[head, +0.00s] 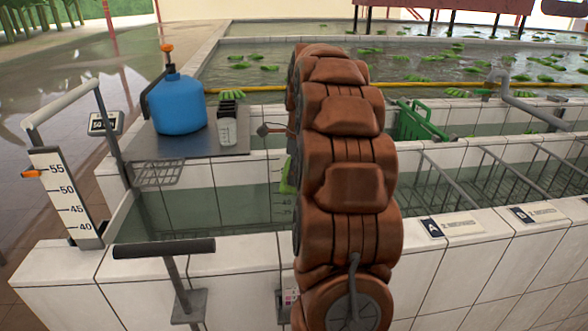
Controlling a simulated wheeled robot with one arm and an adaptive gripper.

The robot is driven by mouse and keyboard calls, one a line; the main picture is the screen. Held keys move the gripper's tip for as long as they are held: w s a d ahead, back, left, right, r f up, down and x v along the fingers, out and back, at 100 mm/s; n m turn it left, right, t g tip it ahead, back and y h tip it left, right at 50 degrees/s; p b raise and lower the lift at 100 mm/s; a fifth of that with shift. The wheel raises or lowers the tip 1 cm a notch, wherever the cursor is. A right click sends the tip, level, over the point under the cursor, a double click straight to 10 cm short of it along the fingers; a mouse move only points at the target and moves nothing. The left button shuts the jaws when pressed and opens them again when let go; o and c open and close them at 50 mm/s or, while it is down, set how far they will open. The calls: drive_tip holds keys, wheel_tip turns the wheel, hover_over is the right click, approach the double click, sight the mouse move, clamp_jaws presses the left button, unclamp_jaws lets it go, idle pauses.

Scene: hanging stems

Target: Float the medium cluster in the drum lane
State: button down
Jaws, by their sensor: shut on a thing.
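My brown arm stands across the middle of the head view and hides what is behind it. My gripper is not visible there. A small green piece (287,177) shows at the arm's left edge, over the near water channel (215,207). It may be part of a banana cluster, but its size and what holds it are hidden. Several green clusters (238,65) float in the wide pool at the back. I cannot tell which channel is the drum lane.
A blue jug (180,105) and a clear cup (227,132) stand on a grey shelf (160,146). A scale board (68,200) and a black-topped T-handle (165,248) stand at the near left. Metal bars (490,165) cross the right channel. A green crate-like object (420,122) sits behind it.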

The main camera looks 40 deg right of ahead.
wheel_tip(320, 180, down, 18)
drive_tip(key=b, duration=0.6)
idle(1.0)
drive_tip(key=shift+f, duration=1.15)
idle(0.8)
drive_tip(key=c, duration=0.8)
unclamp_jaws()
drive_tip(key=shift+s+d+r+p, duration=0.2)
drive_tip(key=shift+r+p, duration=1.2)
drive_tip(key=shift+r, duration=3.5)
drive_tip(key=shift+s+a+r+p, duration=0.1)
drive_tip(key=shift+s+r+p, duration=0.25)
drive_tip(key=shift+r+p, duration=2.85)
drive_tip(key=shift+s+d+r+b, duration=0.1)
drive_tip(key=shift+s+r+b, duration=0.2)
drive_tip(key=shift+r, duration=6.3)
